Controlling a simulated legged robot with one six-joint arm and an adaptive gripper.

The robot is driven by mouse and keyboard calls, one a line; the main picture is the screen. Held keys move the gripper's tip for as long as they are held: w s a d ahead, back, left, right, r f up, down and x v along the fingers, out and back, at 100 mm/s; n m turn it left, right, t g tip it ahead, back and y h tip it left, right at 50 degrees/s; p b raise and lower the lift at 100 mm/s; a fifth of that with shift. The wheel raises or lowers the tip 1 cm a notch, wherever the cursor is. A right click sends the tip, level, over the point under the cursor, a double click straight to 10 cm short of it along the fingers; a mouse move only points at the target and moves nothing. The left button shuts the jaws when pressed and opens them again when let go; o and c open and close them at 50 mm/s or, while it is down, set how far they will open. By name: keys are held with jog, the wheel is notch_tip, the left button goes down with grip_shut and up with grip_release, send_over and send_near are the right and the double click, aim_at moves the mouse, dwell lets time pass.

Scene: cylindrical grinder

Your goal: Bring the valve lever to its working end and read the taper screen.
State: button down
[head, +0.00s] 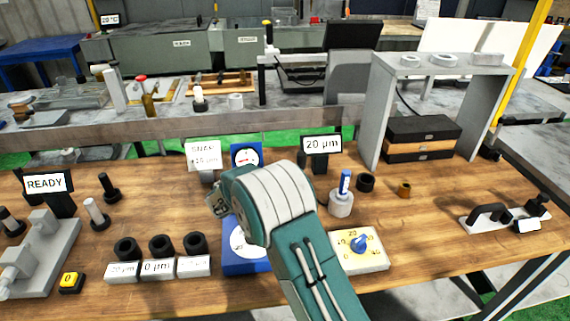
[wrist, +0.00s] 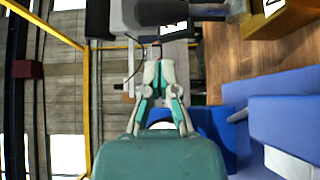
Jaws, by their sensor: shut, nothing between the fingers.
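A dark-framed screen (head: 322,144) reads "20 µm" behind the middle of the wooden bench; I cannot tell if it is the taper screen. A blue pointer knob (head: 360,243) sits on a pale plate marked with 0 and 20, right of my arm. A black handle (head: 488,213) on a grey base lies at the far right; which of these is the valve lever is unclear. My gripper (wrist: 160,66) is shut and empty in the wrist view, beside blue blocks (wrist: 285,125). In the head view my arm mostly hides it.
A blue dial gauge (head: 246,155) and a white sign (head: 203,155) stand behind my arm. A READY screen (head: 45,184) and a yellow button (head: 70,282) are at left. Labelled black rings (head: 161,245) stand in front. A grey arch (head: 380,115) rises at back right.

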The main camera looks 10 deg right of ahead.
jog(key=x, duration=0.9)
jog(key=shift+s+r+m+t+h, duration=0.15)
jog(key=shift+s+m+t+h, duration=0.2)
jog(key=shift+s, duration=0.2)
jog(key=shift+s+m+h, duration=0.45)
jog(key=shift+s+m, duration=0.4)
jog(key=shift+s, duration=1.1)
jog(key=shift+f, duration=0.2)
notch_tip(320, 180, up, 10)
jog(key=shift+w+a, duration=0.1)
